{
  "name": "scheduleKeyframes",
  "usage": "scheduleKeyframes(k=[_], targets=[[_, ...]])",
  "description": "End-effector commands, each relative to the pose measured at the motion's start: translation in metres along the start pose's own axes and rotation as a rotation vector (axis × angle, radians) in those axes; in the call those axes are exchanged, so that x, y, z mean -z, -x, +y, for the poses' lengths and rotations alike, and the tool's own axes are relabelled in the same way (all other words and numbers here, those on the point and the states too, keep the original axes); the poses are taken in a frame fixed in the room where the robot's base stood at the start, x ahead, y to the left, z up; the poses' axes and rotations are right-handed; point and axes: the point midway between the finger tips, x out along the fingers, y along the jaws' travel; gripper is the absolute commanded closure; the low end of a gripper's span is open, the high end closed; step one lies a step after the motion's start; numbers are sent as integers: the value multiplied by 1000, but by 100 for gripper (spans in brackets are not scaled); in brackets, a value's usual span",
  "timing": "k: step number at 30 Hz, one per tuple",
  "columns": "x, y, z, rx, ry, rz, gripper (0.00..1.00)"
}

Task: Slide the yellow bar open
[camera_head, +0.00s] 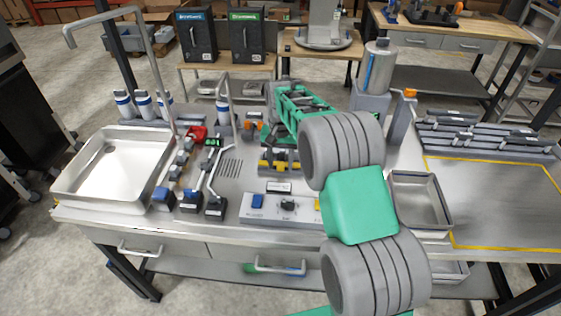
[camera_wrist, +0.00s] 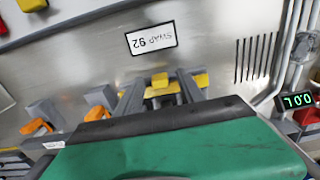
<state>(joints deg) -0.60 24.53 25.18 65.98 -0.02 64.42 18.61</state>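The yellow bar (camera_head: 268,166) lies in a grey fixture on the bench, partly hidden by my arm in the head view. In the wrist view the yellow bar (camera_wrist: 158,92) runs crosswise past my fingers, with a small yellow block at its middle. My gripper (camera_wrist: 160,84) has two dark fingers on either side of that block. A gap shows between the fingers and the block, so it looks open, with nothing held. My green gripper body covers the bottom of the wrist view. In the head view the fingertips are not clear.
A label plate (camera_wrist: 151,38) lies just beyond the bar. A control panel (camera_head: 280,208) with a blue button is in front. Orange-tipped grey pieces (camera_wrist: 97,113) stand beside my gripper. A metal tray (camera_head: 115,168) is left, a small bin (camera_head: 419,200) right. A green display (camera_wrist: 297,101) sits at the side.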

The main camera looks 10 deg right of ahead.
Motion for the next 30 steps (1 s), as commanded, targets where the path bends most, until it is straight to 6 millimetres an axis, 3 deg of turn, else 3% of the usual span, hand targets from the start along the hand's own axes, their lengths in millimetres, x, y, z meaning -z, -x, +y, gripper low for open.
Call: scheduleKeyframes(k=[8,19,30], targets=[[1,7,0,1,-1,3,55],[0,72,0,1,0,2,55],[0,78,0,0,0,0,55]])
